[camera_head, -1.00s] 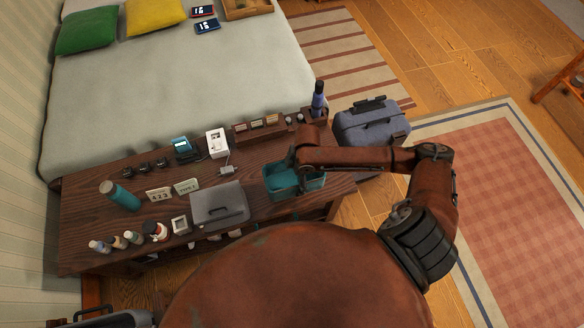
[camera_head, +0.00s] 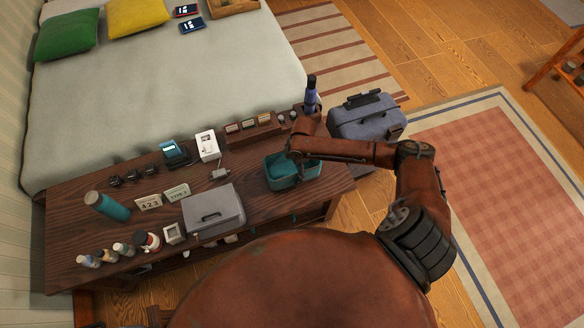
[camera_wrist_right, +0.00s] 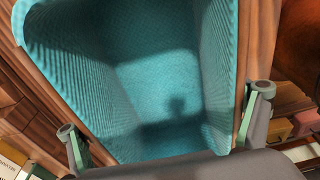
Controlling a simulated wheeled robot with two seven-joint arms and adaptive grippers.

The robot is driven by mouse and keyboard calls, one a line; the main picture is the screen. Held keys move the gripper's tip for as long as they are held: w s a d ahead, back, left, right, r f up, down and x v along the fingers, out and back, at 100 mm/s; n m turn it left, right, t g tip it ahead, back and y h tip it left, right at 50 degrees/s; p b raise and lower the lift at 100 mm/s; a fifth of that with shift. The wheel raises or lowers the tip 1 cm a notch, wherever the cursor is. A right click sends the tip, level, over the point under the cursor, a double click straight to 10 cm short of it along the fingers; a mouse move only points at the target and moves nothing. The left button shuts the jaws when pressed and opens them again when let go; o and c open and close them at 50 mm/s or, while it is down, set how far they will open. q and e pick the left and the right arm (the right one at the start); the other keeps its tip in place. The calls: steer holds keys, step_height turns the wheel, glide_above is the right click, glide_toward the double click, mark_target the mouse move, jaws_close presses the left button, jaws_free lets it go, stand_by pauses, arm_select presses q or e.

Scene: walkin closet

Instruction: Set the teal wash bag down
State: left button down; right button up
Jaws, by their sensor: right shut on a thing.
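The teal wash bag (camera_head: 281,180) is an open-topped teal container at the right part of the dark wooden bench (camera_head: 255,213). In the right wrist view its ribbed teal inside (camera_wrist_right: 160,70) fills the middle, and it looks empty. My right gripper (camera_head: 294,152) is at the bag's far side in the head view. In the right wrist view the gripper (camera_wrist_right: 166,128) has a finger on either side of the bag and is shut on it. I cannot tell whether the bag's underside touches the bench top. My left gripper is out of view.
A grey case (camera_head: 214,212) lies left of the bag. A white box (camera_head: 207,146), a wooden rack (camera_head: 250,130) and a blue bottle (camera_head: 311,95) stand behind. A teal bottle (camera_head: 107,206) and several small bottles are at left. A grey-blue suitcase (camera_head: 366,118) stands beyond the bench.

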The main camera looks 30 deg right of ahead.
steer(key=shift+r, duration=0.15)
steer(key=shift+f, duration=0.2)
steer(key=o, duration=1.3)
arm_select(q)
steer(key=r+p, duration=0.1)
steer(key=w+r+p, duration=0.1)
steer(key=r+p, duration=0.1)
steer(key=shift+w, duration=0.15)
arm_select(e)
steer(key=r, duration=0.4)
steer(key=d+r, duration=0.1)
steer(key=r, duration=0.7)
steer(key=shift+s+d+r, duration=0.1)
steer(key=shift+s+d, duration=0.15)
steer(key=shift+d, duration=0.1)
